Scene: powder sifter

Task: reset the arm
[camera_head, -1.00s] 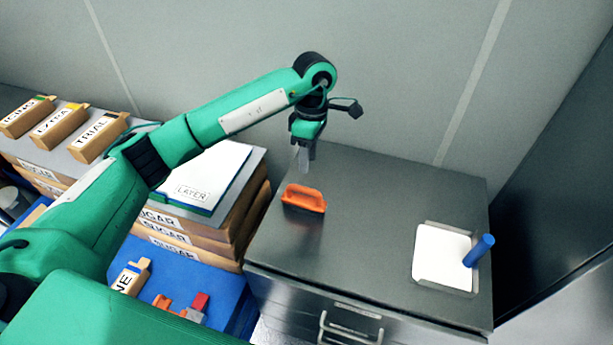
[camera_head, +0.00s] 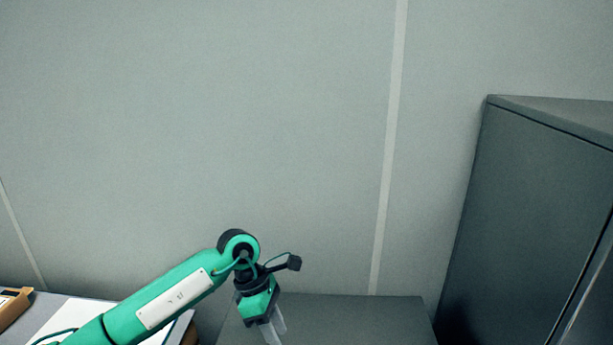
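My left arm is green with black joints and comes in from the lower left. My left gripper (camera_head: 273,328) hangs down over the dark grey cabinet top at the bottom of the view. Its pale fingers are seen nearly edge-on and run down to the picture's lower edge, so I cannot tell if they are open or shut. I see nothing held between them. My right gripper is not in view.
The dark cabinet top (camera_head: 350,318) shows only its back part, which is bare. A tall dark cabinet (camera_head: 540,200) stands at the right. A white sheet (camera_head: 48,318) and a brown box (camera_head: 12,305) show at the lower left. A plain grey wall (camera_head: 200,120) fills the back.

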